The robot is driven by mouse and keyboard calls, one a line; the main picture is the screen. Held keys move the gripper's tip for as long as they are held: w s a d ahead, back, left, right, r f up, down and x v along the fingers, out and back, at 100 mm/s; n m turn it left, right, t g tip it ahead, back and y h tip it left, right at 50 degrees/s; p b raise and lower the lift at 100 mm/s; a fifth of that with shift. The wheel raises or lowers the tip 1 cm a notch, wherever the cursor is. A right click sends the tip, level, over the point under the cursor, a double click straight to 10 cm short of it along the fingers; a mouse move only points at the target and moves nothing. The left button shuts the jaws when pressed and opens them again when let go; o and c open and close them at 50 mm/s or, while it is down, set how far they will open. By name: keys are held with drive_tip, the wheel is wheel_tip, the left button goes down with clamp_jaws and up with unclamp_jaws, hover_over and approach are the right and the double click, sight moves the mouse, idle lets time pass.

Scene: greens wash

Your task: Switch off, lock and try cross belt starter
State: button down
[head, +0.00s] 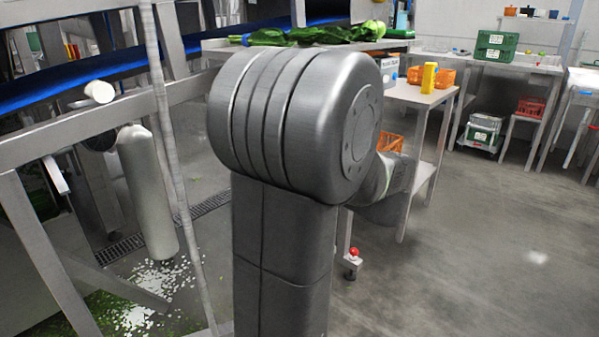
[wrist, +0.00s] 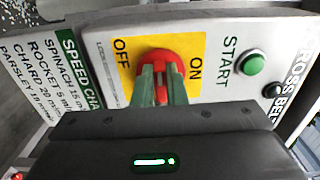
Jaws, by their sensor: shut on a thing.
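The cross belt starter (wrist: 215,40) fills the upper part of the wrist view, a pale box lettered "CROSS BEL". Its red rotary switch (wrist: 160,56) sits on a yellow plate (wrist: 125,50) marked OFF at left and ON at right. My gripper (wrist: 161,88) has its two green fingers closed on the red switch handle, which stands upright in the wrist picture, between the two words. A green START button (wrist: 251,63) and a small dark button (wrist: 271,90) are to the right. No lock shows. In the head view my arm hides the gripper and starter.
A speed chart (wrist: 50,75) is beside the switch. In the head view, leafy greens (head: 300,35) lie on a metal bench behind my arm. A side table holds a yellow container (head: 429,77) and an orange crate (head: 450,78). The floor at right (head: 480,240) is clear.

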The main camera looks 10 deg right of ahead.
drive_tip(key=c, duration=1.5)
unclamp_jaws()
drive_tip(key=p+v, duration=0.3)
drive_tip(key=v, duration=1.1)
drive_tip(key=shift+w+a, duration=0.1)
drive_tip(key=b+x, duration=0.3)
drive_tip(key=x, duration=1)
drive_tip(key=shift+w+a, duration=0.2)
drive_tip(key=shift+w, duration=0.1)
